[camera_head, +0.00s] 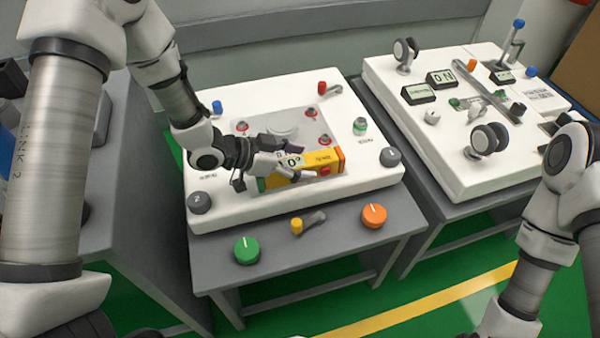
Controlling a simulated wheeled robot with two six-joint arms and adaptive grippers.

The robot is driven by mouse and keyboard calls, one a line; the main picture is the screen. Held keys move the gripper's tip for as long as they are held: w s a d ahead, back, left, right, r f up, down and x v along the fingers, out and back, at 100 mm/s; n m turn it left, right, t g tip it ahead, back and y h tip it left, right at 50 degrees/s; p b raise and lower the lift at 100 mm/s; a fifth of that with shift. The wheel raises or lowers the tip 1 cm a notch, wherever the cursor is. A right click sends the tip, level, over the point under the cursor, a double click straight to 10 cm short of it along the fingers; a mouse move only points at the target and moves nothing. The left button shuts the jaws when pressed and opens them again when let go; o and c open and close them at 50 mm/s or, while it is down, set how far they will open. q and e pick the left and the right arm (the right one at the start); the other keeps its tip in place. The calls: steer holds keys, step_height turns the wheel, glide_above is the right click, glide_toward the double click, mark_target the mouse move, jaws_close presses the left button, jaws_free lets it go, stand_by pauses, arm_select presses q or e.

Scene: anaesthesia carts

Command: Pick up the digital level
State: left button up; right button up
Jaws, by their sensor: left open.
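The digital level (327,161) is a yellow bar with orange ends and a small display. It lies in the recess of the white panel (225,215) on the middle cart. My left gripper (303,161) is open over the level, with its fingers spread above the level's body and partly hiding its left part and display. I cannot tell whether the fingers touch it.
Red knobs (322,88) and grey knobs (200,203) stand around the recess. A green dial (246,250), a yellow-tipped lever (297,226) and an orange dial (374,215) sit in front. A second white panel (450,165) with casters and displays stands at right.

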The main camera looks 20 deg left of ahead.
arm_select(q)
jaws_close()
steer(key=shift+r, duration=0.1)
